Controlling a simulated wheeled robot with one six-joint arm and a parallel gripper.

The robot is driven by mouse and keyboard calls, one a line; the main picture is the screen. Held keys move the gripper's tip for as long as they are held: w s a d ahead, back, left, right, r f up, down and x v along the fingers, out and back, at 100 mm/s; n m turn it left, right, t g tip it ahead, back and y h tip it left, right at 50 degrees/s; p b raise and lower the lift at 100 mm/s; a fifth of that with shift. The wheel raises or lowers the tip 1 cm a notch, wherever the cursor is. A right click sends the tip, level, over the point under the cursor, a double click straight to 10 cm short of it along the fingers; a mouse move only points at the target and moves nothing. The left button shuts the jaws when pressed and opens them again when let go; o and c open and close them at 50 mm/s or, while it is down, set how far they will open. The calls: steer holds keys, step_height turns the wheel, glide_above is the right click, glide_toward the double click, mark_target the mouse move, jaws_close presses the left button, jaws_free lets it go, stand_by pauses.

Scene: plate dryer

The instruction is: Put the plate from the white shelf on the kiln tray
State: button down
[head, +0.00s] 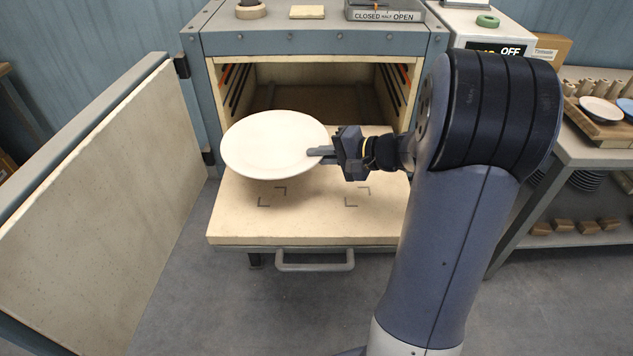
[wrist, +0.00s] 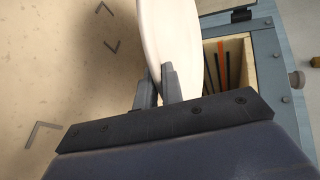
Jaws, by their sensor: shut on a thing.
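A white round plate (head: 272,143) is held level by its right edge in my gripper (head: 322,155), above the kiln tray (head: 300,222). The gripper is shut on the plate's rim. The tray is a pale slab pulled out of the kiln, with dark corner marks on it. In the wrist view the plate (wrist: 170,40) stands between the two fingers (wrist: 158,88), with the tray (wrist: 60,80) below. The plate hides part of the tray's back left in the head view. I cannot tell the exact gap between plate and tray.
The kiln (head: 310,43) is open, its door (head: 105,200) swung out to the left. The tray handle (head: 315,262) sticks out in front. At right, a shelf unit (head: 590,150) holds a wooden board (head: 590,122) with plates. The tray's front right is bare.

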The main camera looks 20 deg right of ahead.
mark_target(320, 194)
step_height(320, 194, down, 9)
steer(key=shift+f, duration=0.1)
stand_by(0.4)
steer(key=c, duration=2)
jaws_free()
steer(key=shift+b, duration=0.3)
steer(key=shift+o, duration=0.9)
steer(key=v, duration=1.2)
